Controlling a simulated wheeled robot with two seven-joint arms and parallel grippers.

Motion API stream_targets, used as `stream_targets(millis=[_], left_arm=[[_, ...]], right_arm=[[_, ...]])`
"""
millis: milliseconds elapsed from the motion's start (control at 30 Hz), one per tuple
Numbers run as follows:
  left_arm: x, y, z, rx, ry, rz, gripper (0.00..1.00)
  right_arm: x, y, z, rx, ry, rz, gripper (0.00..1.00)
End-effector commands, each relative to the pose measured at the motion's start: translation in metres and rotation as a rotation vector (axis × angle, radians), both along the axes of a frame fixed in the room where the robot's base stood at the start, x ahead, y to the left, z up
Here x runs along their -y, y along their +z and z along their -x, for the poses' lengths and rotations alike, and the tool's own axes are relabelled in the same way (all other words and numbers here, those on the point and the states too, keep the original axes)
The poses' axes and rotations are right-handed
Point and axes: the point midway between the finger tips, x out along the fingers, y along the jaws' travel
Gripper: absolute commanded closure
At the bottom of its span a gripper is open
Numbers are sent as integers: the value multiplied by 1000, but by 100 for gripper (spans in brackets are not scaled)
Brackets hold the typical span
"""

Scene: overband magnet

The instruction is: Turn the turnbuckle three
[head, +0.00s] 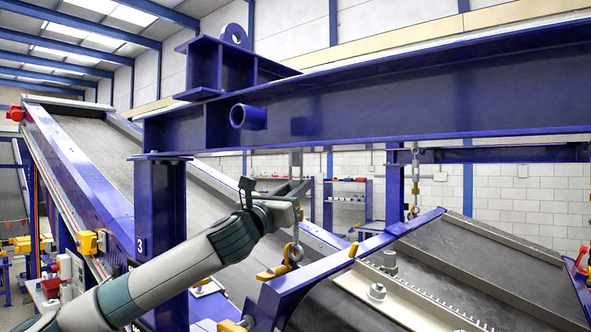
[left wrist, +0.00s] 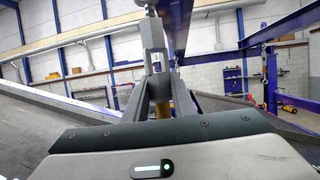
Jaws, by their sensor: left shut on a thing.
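Turnbuckle three (head: 296,161) is a grey metal piece hanging upright under the blue beam, near the post marked 3. My left gripper (head: 298,187) reaches it from the left and is shut on its body, which is partly hidden by the fingers. In the left wrist view the turnbuckle frame (left wrist: 154,42) rises upright beyond the fingers of my left gripper (left wrist: 163,76). Below the gripper, an eye and shackle (head: 293,252) join the yellow lug on the magnet frame. My right gripper is in neither view.
The blue beam (head: 400,92) runs overhead, and the blue post (head: 160,225) stands left, behind my arm. Another turnbuckle (head: 415,168) hangs farther right. The magnet's blue frame (head: 325,262) lies close below my gripper. A conveyor (head: 95,155) slopes behind.

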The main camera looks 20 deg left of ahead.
Motion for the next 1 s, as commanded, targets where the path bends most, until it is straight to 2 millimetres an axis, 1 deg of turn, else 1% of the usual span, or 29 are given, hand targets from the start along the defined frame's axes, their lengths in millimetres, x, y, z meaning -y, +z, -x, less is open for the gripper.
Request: stream_targets(millis=[367, 567, 600, 667, 700, 1000], left_arm=[[0, 0, 0, 0, -12, 0, 100], [-2, 0, 0, 0, -93, 0, 100], [-1, 0, 0, 0, -110, -1, 74], [0, 0, 0, 0, -107, -1, 60], [0, 0, 0, 0, -107, -1, 55], [0, 0, 0, 0, -106, 0, 55]], right_arm=[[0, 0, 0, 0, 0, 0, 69], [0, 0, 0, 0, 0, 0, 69], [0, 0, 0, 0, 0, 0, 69], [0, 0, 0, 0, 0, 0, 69], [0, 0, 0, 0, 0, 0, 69], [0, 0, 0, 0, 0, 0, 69]])
